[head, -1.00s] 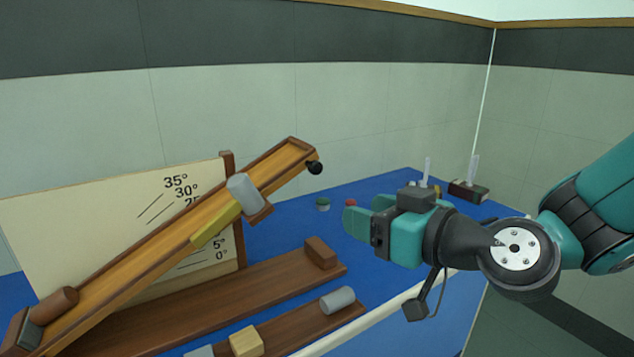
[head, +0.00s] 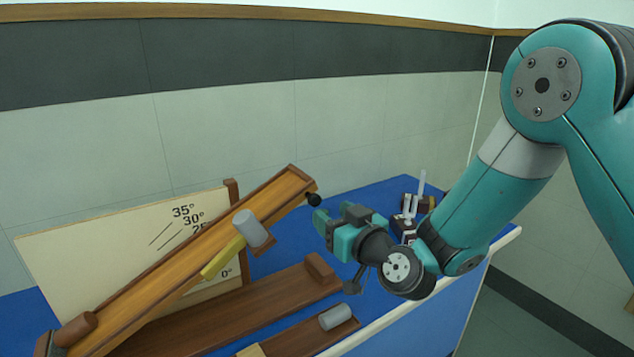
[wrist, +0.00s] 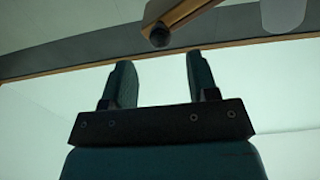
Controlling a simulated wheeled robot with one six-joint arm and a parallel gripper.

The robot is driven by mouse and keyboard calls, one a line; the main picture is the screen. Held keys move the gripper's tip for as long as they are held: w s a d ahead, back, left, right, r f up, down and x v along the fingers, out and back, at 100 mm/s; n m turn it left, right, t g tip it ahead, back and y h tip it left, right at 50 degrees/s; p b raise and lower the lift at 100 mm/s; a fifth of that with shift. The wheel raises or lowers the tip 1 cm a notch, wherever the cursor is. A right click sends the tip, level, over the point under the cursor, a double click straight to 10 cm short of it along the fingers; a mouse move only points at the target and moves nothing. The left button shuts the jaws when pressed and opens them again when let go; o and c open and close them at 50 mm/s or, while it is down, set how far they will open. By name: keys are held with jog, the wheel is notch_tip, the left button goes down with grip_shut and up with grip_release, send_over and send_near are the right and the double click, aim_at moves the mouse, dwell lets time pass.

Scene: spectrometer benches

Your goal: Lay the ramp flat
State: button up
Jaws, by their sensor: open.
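The wooden ramp (head: 190,272) is tilted, rising from the lower left to its raised end at the upper right. A black knob (head: 312,199) sticks out at the raised end. A grey cylinder (head: 249,228) and a yellow piece (head: 223,258) are at the ramp's near side. My gripper (head: 318,222) is open and empty, close to the knob and just below and right of it. In the wrist view, the knob (wrist: 160,36) shows beyond the two open fingers (wrist: 158,80), roughly centred between them, with part of the ramp's end (wrist: 180,12) above. Whether the fingers touch the knob I cannot tell.
An angle board (head: 130,240) with degree marks stands behind the ramp. A wooden base (head: 230,305) lies under it. A second board (head: 310,338) in front holds another grey cylinder (head: 335,316). Small instruments (head: 412,208) stand at the back right of the blue bench.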

aim_at(317, 203)
jog(key=p+x, duration=0.4)
jog(key=shift+w+a+r, duration=0.2)
jog(key=shift+w+r, duration=0.05)
jog(key=shift+w+a+f+p, duration=0.3)
jog(key=shift+w+a+p, duration=0.15)
jog(key=shift+w+p, duration=0.3)
